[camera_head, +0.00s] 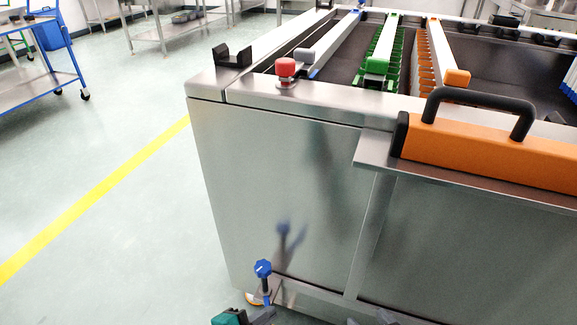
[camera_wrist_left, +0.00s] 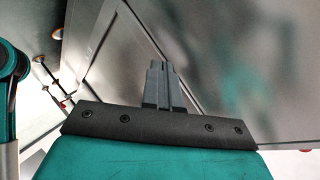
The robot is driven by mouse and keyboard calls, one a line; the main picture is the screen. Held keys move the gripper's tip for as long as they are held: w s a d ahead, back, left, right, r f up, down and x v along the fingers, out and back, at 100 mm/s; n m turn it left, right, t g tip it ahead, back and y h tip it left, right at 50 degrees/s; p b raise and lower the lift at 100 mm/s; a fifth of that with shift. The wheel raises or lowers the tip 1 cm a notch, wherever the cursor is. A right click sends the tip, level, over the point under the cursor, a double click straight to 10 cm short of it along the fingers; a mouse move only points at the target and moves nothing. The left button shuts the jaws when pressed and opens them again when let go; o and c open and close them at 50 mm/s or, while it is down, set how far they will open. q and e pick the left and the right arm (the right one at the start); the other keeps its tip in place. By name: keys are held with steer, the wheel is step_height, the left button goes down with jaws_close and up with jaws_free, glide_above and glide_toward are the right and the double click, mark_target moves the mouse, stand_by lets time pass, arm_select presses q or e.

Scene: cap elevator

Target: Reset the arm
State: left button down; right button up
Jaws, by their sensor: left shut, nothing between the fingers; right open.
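My left gripper (camera_head: 264,315) shows at the bottom edge of the head view, beside its teal arm part. In the left wrist view its grey fingers (camera_wrist_left: 163,82) are together with nothing between them, in front of the steel machine wall. My right gripper (camera_head: 369,319) shows only as grey fingertips at the bottom edge of the head view. They are apart, and I see nothing held. Most of both arms is out of the picture.
A large steel machine (camera_head: 280,190) fills the right side, with an orange block with a black handle (camera_head: 490,150) on its ledge. A blue knob (camera_head: 263,268) stands low at its front. A red button (camera_head: 285,68) is on top. Open floor (camera_head: 110,250) lies left.

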arm_select(q)
steer(key=s+a+r+n+y+p, duration=0.2)
steer(key=a+r+n+y+p, duration=0.1)
steer(key=a+r+n+p, duration=0.3)
steer(key=s+a+r+n+t+y+p, duration=0.1)
steer(key=s+a+r+n+y+p, duration=0.2)
steer(key=a+r+n+p, duration=0.3)
step_height(320, 180, up, 2)
steer(key=n+p, duration=0.1)
steer(key=n, duration=0.2)
steer(key=shift+s+a+r+n+y, duration=0.2)
steer(key=shift+s+a+n+y, duration=0.1)
steer(key=shift+n+y, duration=0.1)
arm_select(e)
step_height(320, 180, up, 9)
steer(key=s+d, duration=0.1)
steer(key=d, duration=0.2)
steer(key=shift+s+h, duration=0.2)
steer(key=shift+h, duration=0.2)
